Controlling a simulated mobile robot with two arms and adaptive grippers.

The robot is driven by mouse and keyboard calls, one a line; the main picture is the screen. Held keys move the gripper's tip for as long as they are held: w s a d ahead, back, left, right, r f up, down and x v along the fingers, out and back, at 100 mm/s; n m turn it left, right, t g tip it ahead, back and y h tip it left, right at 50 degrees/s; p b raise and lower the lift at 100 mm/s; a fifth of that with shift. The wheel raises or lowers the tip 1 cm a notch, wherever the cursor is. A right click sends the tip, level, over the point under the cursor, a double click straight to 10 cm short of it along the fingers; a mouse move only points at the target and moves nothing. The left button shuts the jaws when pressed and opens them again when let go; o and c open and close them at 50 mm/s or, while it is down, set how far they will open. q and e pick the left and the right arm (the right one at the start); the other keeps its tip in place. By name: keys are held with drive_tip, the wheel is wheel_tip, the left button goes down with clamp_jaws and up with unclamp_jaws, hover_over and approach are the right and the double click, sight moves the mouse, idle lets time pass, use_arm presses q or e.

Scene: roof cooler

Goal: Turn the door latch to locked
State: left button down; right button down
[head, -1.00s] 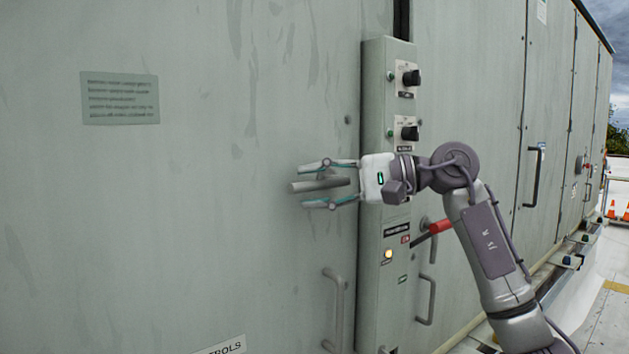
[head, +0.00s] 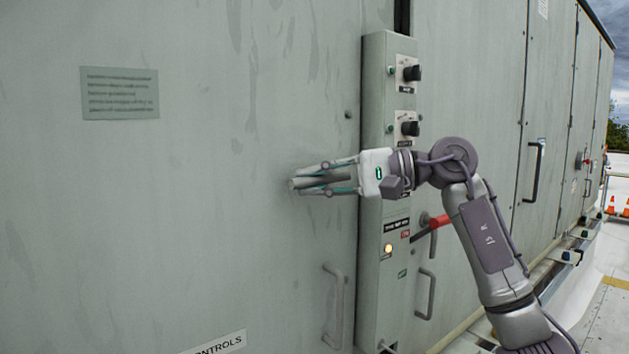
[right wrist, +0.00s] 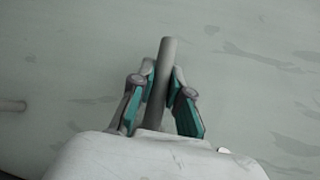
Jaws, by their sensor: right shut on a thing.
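The door latch (head: 303,184) is a grey bar on the large grey-green cabinet door (head: 220,200). It lies roughly level in the head view, its end pointing left. My right gripper (head: 312,183) is shut on the latch, one finger above and one below it. In the right wrist view the latch (right wrist: 166,68) runs between the two teal-lined fingertips (right wrist: 163,90) and sticks out beyond them. The latch's pivot is hidden by the gripper. My left gripper is not in view.
A control column (head: 375,130) with black knobs (head: 411,73) stands right beside the gripper. A grey door handle (head: 335,305) is below the latch. A red-handled switch (head: 437,222) sits near my right forearm.

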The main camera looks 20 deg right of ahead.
drive_tip(key=shift+f+n+h+p, duration=0.5)
drive_tip(key=shift+n+h+p, duration=0.15)
drive_tip(key=shift+h, duration=0.35)
drive_tip(key=w+d+f+n+t+h+p, duration=0.2)
drive_tip(key=d+f+n+h+p, duration=0.3)
drive_tip(key=h, duration=0.6)
drive_tip(key=shift+d+n, duration=0.15)
drive_tip(key=shift+n, duration=0.7)
drive_tip(key=shift+f, duration=0.15)
drive_tip(key=c, duration=1.1)
unclamp_jaws()
drive_tip(key=shift+r, duration=0.2)
